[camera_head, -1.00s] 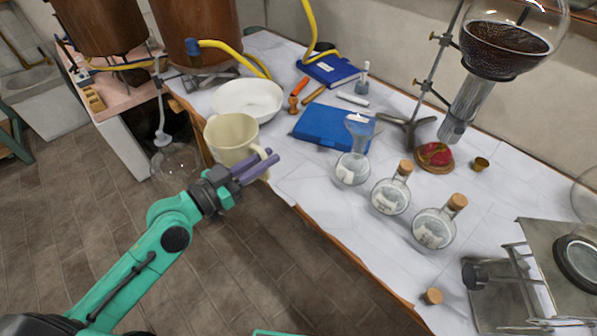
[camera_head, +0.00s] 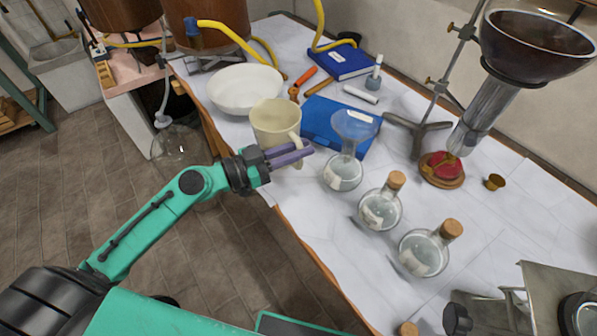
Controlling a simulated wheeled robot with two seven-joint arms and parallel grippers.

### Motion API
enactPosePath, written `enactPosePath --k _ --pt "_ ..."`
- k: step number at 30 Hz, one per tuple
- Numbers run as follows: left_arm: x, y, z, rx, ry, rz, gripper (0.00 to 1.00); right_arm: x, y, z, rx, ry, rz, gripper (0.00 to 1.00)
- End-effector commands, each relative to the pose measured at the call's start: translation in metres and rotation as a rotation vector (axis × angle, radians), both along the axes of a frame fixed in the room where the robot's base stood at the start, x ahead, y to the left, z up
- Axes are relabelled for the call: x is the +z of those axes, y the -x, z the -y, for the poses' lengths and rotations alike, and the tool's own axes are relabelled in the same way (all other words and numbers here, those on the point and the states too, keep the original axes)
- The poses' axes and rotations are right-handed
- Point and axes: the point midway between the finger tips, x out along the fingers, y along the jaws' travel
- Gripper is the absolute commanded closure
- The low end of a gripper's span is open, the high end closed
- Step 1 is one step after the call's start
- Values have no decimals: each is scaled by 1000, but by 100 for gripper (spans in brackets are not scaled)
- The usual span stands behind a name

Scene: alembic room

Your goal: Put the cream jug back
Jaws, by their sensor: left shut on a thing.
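The cream jug (camera_head: 272,120) is upright at the left front edge of the white-topped table (camera_head: 310,212), in front of the white bowl. My left gripper (camera_head: 300,157) has its purple fingers shut on the jug's handle, from the near side. The jug overlaps the bowl and a blue box in the picture. I cannot tell whether its base touches the table top. My right gripper is not in view.
A white bowl (camera_head: 243,88) and a blue box (camera_head: 318,122) stand close behind the jug. To its right are a funnel-necked flask (camera_head: 344,172) and two corked flasks (camera_head: 379,209) (camera_head: 424,252). A metal stand (camera_head: 415,130) is farther back. The front strip of table is mostly clear.

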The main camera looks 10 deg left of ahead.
Motion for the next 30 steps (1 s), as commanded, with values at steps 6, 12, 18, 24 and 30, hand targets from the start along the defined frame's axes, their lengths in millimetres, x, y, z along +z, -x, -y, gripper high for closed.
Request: enactPosePath --k 6,12,18,24,30 --pt "-40 0 0 1 1 0 100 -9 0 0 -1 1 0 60" --pt "-66 0 0 0 -1 4 100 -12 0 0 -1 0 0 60" --pt "-65 0 0 -1 -3 5 100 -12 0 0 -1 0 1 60" --pt "-67 0 0 -1 -2 4 56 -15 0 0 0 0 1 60" --pt "-67 0 0 -1 -2 4 53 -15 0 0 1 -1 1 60"
